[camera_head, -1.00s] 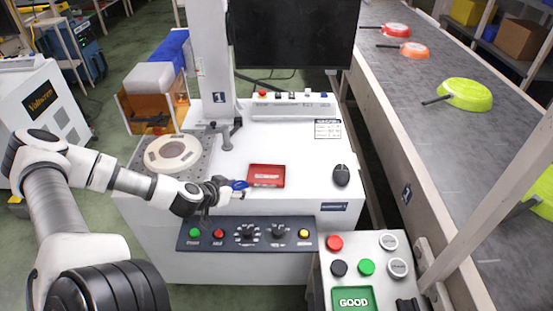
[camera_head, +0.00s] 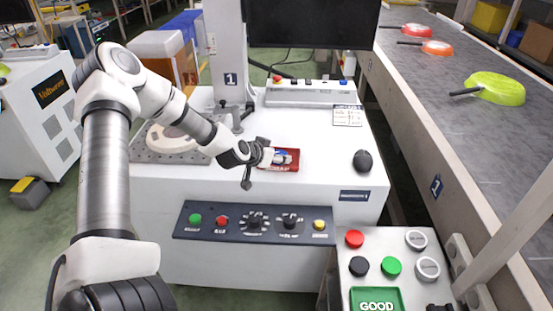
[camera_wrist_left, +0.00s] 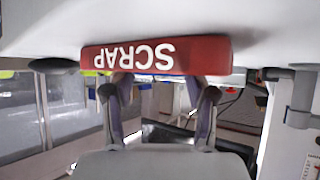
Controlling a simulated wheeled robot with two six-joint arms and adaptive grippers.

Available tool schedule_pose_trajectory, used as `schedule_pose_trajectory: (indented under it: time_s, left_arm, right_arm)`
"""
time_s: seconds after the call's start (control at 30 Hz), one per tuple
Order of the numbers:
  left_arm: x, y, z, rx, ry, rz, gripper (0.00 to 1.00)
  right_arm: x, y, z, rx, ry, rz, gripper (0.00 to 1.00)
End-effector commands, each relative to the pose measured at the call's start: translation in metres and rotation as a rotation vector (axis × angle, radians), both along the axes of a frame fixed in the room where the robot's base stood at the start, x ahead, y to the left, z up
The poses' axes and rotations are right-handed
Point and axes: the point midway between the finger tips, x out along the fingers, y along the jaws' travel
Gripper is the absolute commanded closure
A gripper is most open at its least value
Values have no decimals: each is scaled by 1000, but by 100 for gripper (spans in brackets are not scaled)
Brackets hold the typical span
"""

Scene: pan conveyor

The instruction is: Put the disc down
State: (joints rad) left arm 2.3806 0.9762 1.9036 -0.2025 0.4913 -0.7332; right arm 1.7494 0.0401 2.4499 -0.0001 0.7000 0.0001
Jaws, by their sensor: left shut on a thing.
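My left gripper (camera_head: 268,157) is at the left part of the red scrap tray (camera_head: 293,164) on the white worktop. It is shut on a small blue piece (camera_head: 282,157), which I take to be the disc; the fingers hide much of it. It shows over the tray in the head view, and I cannot tell whether it touches the tray. In the left wrist view the tray's red front wall (camera_wrist_left: 150,57), lettered SCRAP upside down, stands across the fingers (camera_wrist_left: 158,95) and hides most of what they hold. My right gripper is not in view.
A button panel (camera_head: 255,222) runs along the front edge. A perforated plate with a pale round part (camera_head: 168,139) is behind my left arm. Pans, one a green pan (camera_head: 497,88), lie on the conveyor (camera_head: 455,125) at right.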

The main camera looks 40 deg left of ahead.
Motion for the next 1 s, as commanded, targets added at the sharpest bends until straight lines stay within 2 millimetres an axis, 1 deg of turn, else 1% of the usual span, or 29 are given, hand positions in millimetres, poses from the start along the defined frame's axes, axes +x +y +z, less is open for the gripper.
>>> schedule_pose_trajectory:
  time_s: [0.1, 0.23, 0.27, 0.3, 0.33, 0.6, 0.7, 0.77, 0.87, 1.0]
  left_arm:
    - [0, 0, 1, 0, 0, 0, 82]
    - [0, 0, -3, 0, 1, -1, 82]
    - [0, 0, -3, 0, 1, -1, 36]
    - [0, 0, -2, -1, 1, -1, 22]
    - [0, 0, -2, -1, 1, -1, 18]
    - [0, 0, -2, -1, 1, -1, 18]
    - [0, 0, 5, -1, 0, 0, 18]
    - [-6, 0, 11, -4, 0, 1, 18]
    - [-21, -1, 26, -8, -2, 4, 18]
    - [-48, -4, 47, -10, -1, 5, 18]
  right_arm:
    - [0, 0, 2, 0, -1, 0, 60]
    - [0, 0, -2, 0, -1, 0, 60]
    - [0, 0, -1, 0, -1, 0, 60]
    - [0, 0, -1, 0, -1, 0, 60]
    - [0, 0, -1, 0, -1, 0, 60]
    - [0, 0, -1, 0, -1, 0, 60]
    - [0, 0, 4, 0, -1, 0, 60]
    - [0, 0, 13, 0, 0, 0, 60]
    - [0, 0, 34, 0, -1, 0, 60]
    - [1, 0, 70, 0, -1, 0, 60]
